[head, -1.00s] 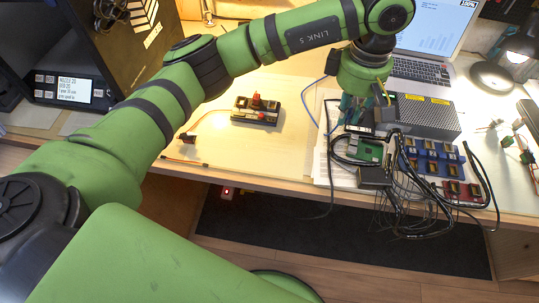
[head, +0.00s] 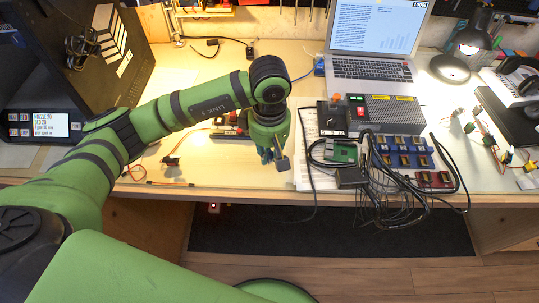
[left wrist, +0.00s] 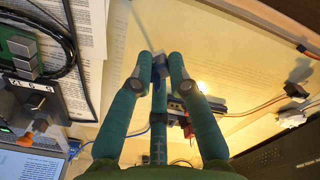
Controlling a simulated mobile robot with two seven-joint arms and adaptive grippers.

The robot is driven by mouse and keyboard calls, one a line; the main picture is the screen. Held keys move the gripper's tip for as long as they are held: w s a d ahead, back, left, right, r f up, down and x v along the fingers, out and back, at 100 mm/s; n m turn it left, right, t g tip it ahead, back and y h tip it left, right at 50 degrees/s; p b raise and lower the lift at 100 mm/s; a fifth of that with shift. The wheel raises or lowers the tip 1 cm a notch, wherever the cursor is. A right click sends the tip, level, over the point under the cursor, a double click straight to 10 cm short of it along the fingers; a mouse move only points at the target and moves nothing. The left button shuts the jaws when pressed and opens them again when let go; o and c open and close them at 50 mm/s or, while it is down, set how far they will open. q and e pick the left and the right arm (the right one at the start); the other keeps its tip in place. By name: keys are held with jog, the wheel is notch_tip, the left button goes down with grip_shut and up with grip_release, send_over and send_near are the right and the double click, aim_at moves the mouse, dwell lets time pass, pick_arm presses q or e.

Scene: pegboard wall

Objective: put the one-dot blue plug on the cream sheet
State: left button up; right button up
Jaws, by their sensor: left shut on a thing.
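My left gripper (head: 272,156) points down over the pale work surface, left of the printed papers. In the left wrist view its fingertips (left wrist: 161,64) are closed together on a small dark blue piece (left wrist: 160,66), which looks like the blue plug. Its dot marking is too small to read, and the fingers hide much of it. The plain cream sheet (left wrist: 245,65) spreads beneath and to the right of the fingers in the left wrist view. I cannot tell whether the plug touches it. My right gripper is not in view.
Printed papers (head: 306,165) lie right of the gripper, with a black box (head: 333,117), a green board (head: 342,150), blue socket blocks (head: 404,151) and tangled black cables. A laptop (head: 372,68) stands behind. Orange-wired parts (head: 170,160) lie left of the gripper.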

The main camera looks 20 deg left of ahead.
aim_at(270, 155)
pick_arm(q)
notch_tip(270, 155, down, 2)
jog(key=shift+f, duration=0.35)
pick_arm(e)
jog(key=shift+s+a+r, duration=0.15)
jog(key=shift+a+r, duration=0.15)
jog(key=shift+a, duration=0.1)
pick_arm(q)
jog(key=shift+f, duration=0.1)
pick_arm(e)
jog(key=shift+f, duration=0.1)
pick_arm(q)
jog(key=shift+f, duration=0.1)
jog(key=o, duration=0.8)
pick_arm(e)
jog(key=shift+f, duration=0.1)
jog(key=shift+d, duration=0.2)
